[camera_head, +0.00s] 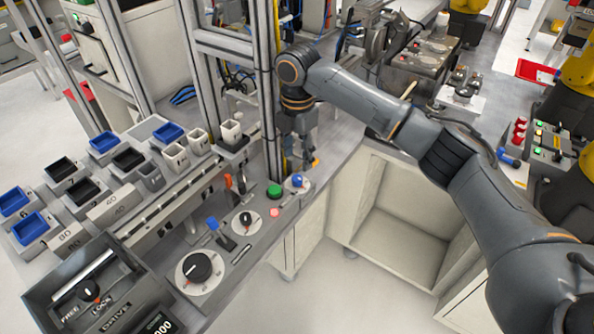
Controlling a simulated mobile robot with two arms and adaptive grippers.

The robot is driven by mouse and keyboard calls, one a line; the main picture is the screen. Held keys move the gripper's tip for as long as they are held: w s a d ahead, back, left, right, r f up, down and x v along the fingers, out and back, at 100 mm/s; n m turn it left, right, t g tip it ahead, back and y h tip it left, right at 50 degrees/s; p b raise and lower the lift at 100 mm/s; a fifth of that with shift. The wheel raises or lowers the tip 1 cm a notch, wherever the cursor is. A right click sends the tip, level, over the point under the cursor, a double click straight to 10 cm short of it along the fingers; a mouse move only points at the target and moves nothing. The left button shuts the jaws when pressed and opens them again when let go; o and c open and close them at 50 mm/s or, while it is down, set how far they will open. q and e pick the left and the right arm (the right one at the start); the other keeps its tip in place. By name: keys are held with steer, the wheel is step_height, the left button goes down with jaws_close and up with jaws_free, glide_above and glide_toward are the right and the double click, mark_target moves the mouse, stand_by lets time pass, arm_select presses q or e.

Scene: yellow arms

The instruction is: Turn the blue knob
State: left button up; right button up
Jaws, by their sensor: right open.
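A small blue knob (298,181) sits on the grey control panel (262,218), at its far right end beside a green button (274,190). My right gripper (303,166) comes in from the right and points down just above and behind the blue knob. It is open, and a gap seems to show between its fingertips and the knob. The fingers are small and dark here, so contact is hard to judge. My left gripper is not in view.
A metal post (268,100) stands left of my gripper. Blue and black bins (30,228) lie left.

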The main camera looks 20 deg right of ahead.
mark_target(297, 178)
step_height(297, 178, down, 6)
steer(key=shift+r+p, duration=0.1)
steer(key=shift+p, duration=0.25)
steer(key=shift+f, duration=0.65)
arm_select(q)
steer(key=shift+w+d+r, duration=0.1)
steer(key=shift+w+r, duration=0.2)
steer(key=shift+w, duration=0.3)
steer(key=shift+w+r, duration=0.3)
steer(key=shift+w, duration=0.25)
arm_select(e)
jaws_close()
